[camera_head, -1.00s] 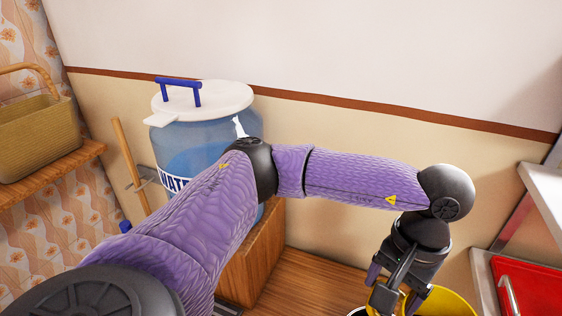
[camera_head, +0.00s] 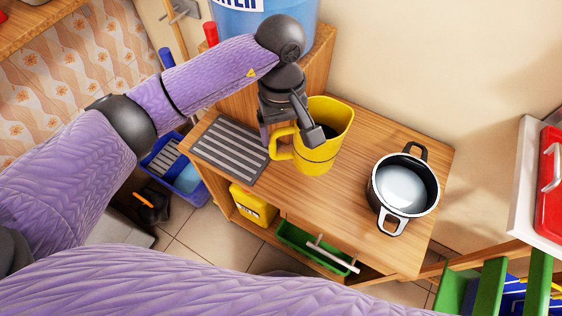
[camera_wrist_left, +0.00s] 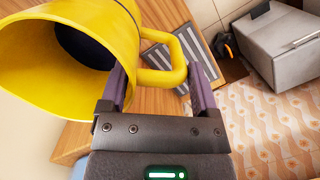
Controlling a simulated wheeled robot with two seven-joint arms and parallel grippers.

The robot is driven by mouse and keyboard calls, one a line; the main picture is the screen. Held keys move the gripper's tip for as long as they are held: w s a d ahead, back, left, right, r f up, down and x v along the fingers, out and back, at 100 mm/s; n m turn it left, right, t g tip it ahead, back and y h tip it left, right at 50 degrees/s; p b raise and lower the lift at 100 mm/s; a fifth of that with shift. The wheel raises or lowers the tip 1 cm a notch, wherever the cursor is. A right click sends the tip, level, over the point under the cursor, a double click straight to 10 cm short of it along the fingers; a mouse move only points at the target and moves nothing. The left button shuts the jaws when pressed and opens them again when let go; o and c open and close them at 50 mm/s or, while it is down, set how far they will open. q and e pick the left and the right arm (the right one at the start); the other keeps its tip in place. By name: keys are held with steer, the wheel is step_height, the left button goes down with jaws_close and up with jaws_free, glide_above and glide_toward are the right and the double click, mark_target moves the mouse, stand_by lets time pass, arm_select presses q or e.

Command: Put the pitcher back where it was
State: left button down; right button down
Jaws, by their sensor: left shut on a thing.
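The yellow pitcher (camera_head: 322,148) is upright at the middle of the wooden counter in the head view, beside the grey striped drain mat (camera_head: 227,150). I cannot tell whether its base touches the wood. My left gripper (camera_head: 290,138) comes from above and is shut on the pitcher's handle. In the left wrist view the pitcher (camera_wrist_left: 65,60) fills the upper left, and its handle (camera_wrist_left: 172,62) passes between the fingers of the left gripper (camera_wrist_left: 160,85). The pitcher's inside looks dark. My right gripper is not in view.
A pot (camera_head: 402,188) stands on the counter to the pitcher's right. The blue water dispenser (camera_head: 250,15) stands on a wooden box behind. A red item on a white surface (camera_head: 522,195) lies far right. Bare wood (camera_head: 345,205) shows in front of the pitcher.

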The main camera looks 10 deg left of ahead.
arm_select(q)
step_height(320, 180, down, 9)
steer(key=b, duration=0.1)
steer(key=shift+r+b, duration=0.2)
steer(key=shift+b, duration=0.1)
steer(key=shift+d, duration=0.1)
steer(key=shift+f, duration=0.15)
jaws_free()
step_height(320, 180, up, 12)
steer(key=w+p, duration=0.1)
steer(key=p, duration=0.1)
steer(key=shift+w+a, duration=0.3)
